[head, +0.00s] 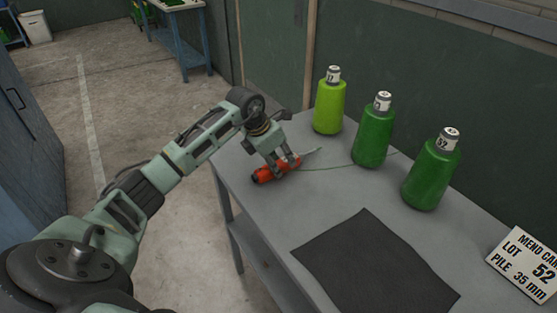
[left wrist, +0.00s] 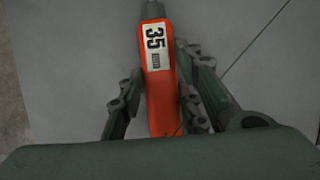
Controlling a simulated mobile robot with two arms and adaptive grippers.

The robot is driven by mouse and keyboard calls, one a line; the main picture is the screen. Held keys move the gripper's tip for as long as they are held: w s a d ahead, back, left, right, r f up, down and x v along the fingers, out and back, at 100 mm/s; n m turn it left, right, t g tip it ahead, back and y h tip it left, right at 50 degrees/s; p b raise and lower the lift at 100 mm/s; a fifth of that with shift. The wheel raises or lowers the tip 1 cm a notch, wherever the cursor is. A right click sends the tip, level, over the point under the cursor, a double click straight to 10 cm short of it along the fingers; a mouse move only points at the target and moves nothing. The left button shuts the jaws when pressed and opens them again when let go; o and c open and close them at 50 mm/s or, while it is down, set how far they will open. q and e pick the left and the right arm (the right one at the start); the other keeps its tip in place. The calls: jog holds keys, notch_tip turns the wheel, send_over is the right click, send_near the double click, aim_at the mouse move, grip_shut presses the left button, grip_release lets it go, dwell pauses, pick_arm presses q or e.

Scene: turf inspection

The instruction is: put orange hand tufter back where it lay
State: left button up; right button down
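The orange hand tufter (head: 264,175) is at the left end of the grey table, at or just above its top; I cannot tell whether it touches. In the left wrist view the tufter (left wrist: 160,85) has a white label reading 35 and lies lengthwise between my fingers. My left gripper (head: 279,167) reaches down over it, a finger close against each side, and appears shut on it. In the left wrist view my left gripper (left wrist: 159,75) hides the tufter's near end. A thin green strand runs right from the tufter toward the bottles. My right gripper is not in view.
Three green bottle-shaped cones, light (head: 328,108), middle (head: 372,138) and right (head: 430,177), stand along the table's back. A dark mat (head: 372,265) lies at the front of the grey table (head: 262,208). A card (head: 525,265) at the right reads LOT 52, PILE 35 mm.

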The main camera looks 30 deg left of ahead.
pick_arm(q)
jog(key=o, duration=0.4)
jog(key=shift+o, duration=0.2)
jog(key=shift+r, duration=0.1)
jog(key=shift+r, duration=0.2)
jog(key=b+v, duration=0.1)
jog(key=v, duration=1)
jog(key=shift+s+r+b, duration=0.2)
jog(key=shift+r+b, duration=0.15)
jog(key=shift+r, duration=0.05)
